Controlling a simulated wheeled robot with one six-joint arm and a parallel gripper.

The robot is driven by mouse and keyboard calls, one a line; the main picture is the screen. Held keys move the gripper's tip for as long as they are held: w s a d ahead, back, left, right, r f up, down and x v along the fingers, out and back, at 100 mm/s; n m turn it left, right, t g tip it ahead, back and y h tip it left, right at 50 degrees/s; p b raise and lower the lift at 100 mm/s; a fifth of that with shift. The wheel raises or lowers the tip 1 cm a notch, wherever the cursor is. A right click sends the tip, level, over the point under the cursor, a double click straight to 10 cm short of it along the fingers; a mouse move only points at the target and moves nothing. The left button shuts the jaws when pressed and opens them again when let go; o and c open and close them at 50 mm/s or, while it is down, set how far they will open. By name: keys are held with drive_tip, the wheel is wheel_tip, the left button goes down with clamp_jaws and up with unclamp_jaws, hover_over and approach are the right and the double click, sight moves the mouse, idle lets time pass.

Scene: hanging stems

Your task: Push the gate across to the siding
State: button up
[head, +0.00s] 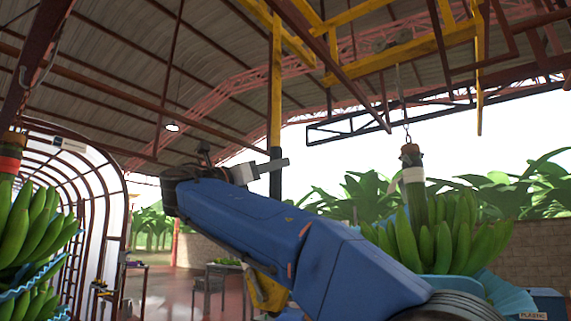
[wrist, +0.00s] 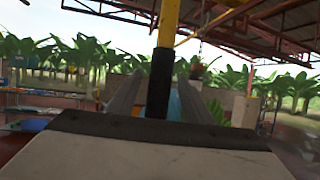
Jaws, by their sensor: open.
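The gate's overhead frame appears to be the yellow bars (head: 400,57) under the roof at the upper right of the head view; which bar is the gate I cannot tell for sure. A yellow post (head: 276,75) with a black lower sleeve (head: 276,185) hangs down near the middle. My gripper (head: 284,164) is at the sleeve, one finger crossing in front of it. In the wrist view the black sleeve (wrist: 160,85) stands upright between my two open fingers (wrist: 168,80), with gaps on both sides. Its lower end is hidden behind my gripper's body.
A banana stem (head: 430,235) hangs from a hook at right, another (head: 35,225) at far left. A table (head: 222,280) stands behind my arm. A brick wall (head: 540,250) and a bin labelled PLASTIC (head: 540,305) are at right. Air left of the post looks clear.

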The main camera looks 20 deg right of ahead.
drive_tip(key=shift+x, duration=2.75)
clamp_jaws()
